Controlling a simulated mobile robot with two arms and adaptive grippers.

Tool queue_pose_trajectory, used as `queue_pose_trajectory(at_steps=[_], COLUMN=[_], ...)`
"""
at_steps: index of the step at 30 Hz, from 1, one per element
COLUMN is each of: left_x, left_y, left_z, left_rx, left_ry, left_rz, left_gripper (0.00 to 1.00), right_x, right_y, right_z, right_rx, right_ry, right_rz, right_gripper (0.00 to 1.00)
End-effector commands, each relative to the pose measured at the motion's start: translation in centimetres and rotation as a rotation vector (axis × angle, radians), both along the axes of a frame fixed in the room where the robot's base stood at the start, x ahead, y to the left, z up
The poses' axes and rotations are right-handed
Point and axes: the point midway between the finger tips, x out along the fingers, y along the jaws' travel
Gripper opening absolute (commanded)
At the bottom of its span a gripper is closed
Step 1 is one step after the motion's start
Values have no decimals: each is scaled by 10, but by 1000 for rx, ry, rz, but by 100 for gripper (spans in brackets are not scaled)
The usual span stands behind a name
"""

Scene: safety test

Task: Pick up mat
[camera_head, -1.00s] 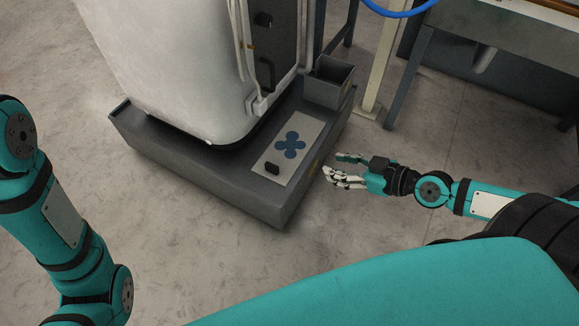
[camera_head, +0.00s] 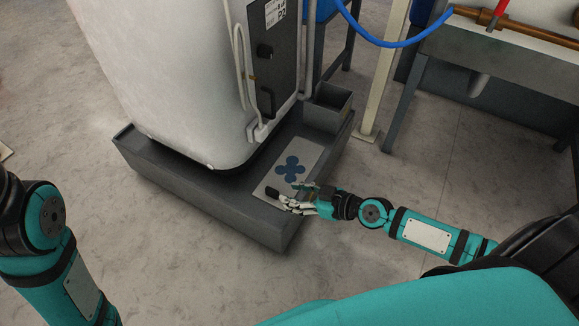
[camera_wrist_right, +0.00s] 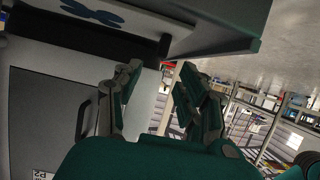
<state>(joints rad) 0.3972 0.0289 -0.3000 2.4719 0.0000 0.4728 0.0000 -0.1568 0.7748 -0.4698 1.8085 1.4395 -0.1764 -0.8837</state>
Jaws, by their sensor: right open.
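The mat (camera_head: 310,157) is a flat pale grey rectangle with a dark blue four-lobed mark. It lies in the dark grey base tray (camera_head: 200,190) in front of a large white cabinet. The mat's blue mark also shows at the top left of the right wrist view (camera_wrist_right: 92,10). A small black object (camera_head: 272,194) sits at the mat's near end. My right gripper (camera_head: 296,197) is open over the tray's near right side, beside the black object. Its fingers (camera_wrist_right: 160,78) are apart with nothing between them. It hides part of the mat's near right edge. My left gripper is out of view.
The white cabinet (camera_head: 160,70) rises behind the tray. An open grey box (camera_head: 328,105) stands at the tray's far right corner. A bench (camera_head: 500,55) with a blue hose (camera_head: 390,43) is at the upper right. Bare floor lies in front of the tray.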

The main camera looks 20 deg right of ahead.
Motion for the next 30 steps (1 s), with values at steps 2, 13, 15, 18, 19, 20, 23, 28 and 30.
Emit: queue_pose_trajectory(at_steps=[2,13,15,18,19,20,23,28,30], left_x=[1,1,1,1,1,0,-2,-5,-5], left_y=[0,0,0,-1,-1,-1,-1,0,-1], left_z=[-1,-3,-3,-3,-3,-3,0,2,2], left_rx=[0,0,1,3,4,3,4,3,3], left_ry=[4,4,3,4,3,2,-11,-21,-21], left_rz=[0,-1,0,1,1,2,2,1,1], left_gripper=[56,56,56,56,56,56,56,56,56], right_x=[10,36,44,53,54,55,56,56,56], right_y=[8,29,36,42,43,44,45,45,45], right_z=[-4,-19,-23,-28,-29,-30,-30,-30,-30], right_rx=[3,4,4,1,1,1,0,-1,0], right_ry=[-1,-2,-1,0,0,1,1,1,1], right_rz=[-2,-2,-1,-1,-1,0,1,0,0], right_gripper=[40,40,40,40,40,40,40,38,29])
